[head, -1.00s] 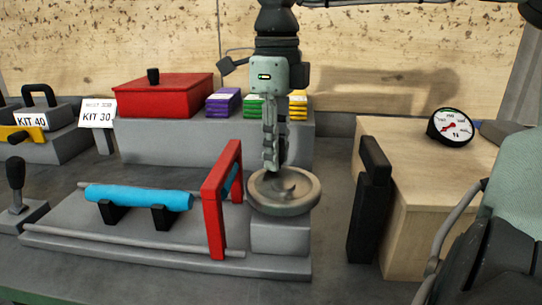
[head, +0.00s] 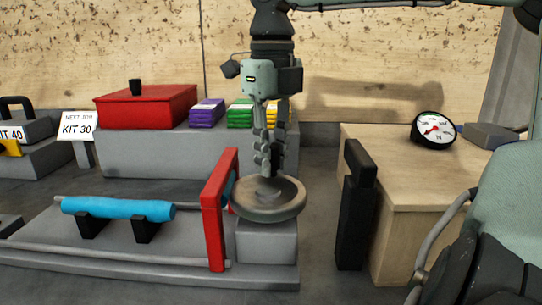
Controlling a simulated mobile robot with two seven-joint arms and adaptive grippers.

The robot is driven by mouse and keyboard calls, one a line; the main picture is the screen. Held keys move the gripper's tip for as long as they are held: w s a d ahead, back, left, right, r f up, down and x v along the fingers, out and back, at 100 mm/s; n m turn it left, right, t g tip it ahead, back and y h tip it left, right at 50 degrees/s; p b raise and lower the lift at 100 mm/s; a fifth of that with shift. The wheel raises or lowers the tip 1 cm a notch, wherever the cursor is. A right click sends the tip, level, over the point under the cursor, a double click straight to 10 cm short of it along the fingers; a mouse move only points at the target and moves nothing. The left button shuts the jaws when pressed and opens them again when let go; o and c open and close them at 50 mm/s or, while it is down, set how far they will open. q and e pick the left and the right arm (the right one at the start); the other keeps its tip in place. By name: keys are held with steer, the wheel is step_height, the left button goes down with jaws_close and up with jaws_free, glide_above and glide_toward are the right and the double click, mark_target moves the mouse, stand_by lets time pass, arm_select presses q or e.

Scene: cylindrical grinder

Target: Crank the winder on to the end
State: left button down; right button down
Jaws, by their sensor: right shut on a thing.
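The winder's round grey handwheel (head: 290,208) lies flat on a grey block (head: 268,242) at the right end of the machine bed (head: 120,262). My right gripper (head: 268,168) points straight down at the far part of the wheel and is shut on its crank handle; the fingers mostly hide the handle. A red upright frame (head: 213,222) stands across the bed just left of the wheel, overlapping its left edge in the view. A blue roller (head: 118,209) rests on two black supports left of the frame. My left gripper is not in view.
A black upright block (head: 354,215) and a wooden box (head: 405,250) with a dial gauge (head: 433,129) stand to the right. Behind the bed are a red lidded box (head: 145,107), coloured packs (head: 240,115) and a KIT 30 sign (head: 78,126).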

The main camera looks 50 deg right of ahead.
steer(key=c, duration=1.3)
jaws_free()
steer(key=shift+c, duration=0.2)
step_height(320, 180, up, 12)
